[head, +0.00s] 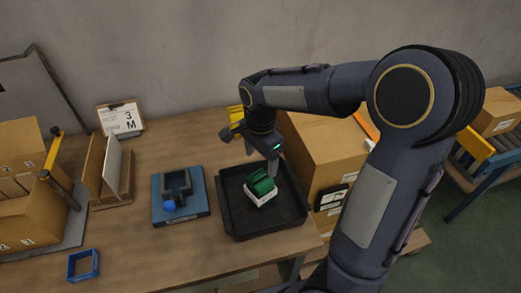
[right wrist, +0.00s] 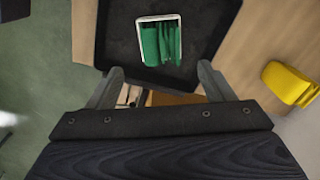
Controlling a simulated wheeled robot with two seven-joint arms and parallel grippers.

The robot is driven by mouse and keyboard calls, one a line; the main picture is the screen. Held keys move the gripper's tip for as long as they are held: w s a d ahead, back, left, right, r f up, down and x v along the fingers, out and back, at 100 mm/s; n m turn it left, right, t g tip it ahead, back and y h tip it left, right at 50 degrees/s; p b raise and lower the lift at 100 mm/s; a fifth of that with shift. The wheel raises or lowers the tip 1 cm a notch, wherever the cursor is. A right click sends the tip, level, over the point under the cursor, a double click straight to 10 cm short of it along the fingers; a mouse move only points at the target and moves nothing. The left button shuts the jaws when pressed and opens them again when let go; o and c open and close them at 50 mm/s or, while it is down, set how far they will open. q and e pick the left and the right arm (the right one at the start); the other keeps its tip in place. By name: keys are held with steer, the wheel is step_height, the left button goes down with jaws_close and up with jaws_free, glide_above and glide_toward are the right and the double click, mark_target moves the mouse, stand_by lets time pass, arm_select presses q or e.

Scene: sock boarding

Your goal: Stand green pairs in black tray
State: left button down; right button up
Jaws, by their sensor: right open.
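The black tray (head: 235,222) lies on the wooden table, and it also shows in the right wrist view (right wrist: 105,35). In it sits a small white open holder (head: 262,203) with green folded pieces, the green pairs (head: 262,186), standing side by side. In the right wrist view the green pairs (right wrist: 160,43) fill most of the holder, with a little room at one end. My right gripper (head: 262,158) is above the tray, close to the holder. Its fingers are apart, with nothing between them in the right wrist view (right wrist: 160,74). My left gripper is out of view.
A blue fixture (head: 194,208) with a blue ball stands left of the tray. A cardboard box (head: 325,145) is close on the right. A wooden stand (head: 112,190), a card reading 3 M (head: 122,119), a small blue frame (head: 83,265) and cartons (head: 25,215) are farther left.

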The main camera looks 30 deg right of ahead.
steer(key=s+a+r+n+t+y, duration=0.2)
steer(key=s+n, duration=0.5)
steer(key=s, duration=0.2)
steer(key=s+a+r+n+t+y, duration=0.1)
steer(key=s+a+r+n+t, duration=0.1)
steer(key=s+n, duration=0.5)
steer(key=shift+s+a+r+n+t+y, duration=0.2)
steer(key=shift+s+r+n+t+y, duration=0.15)
steer(key=shift+s+t, duration=0.55)
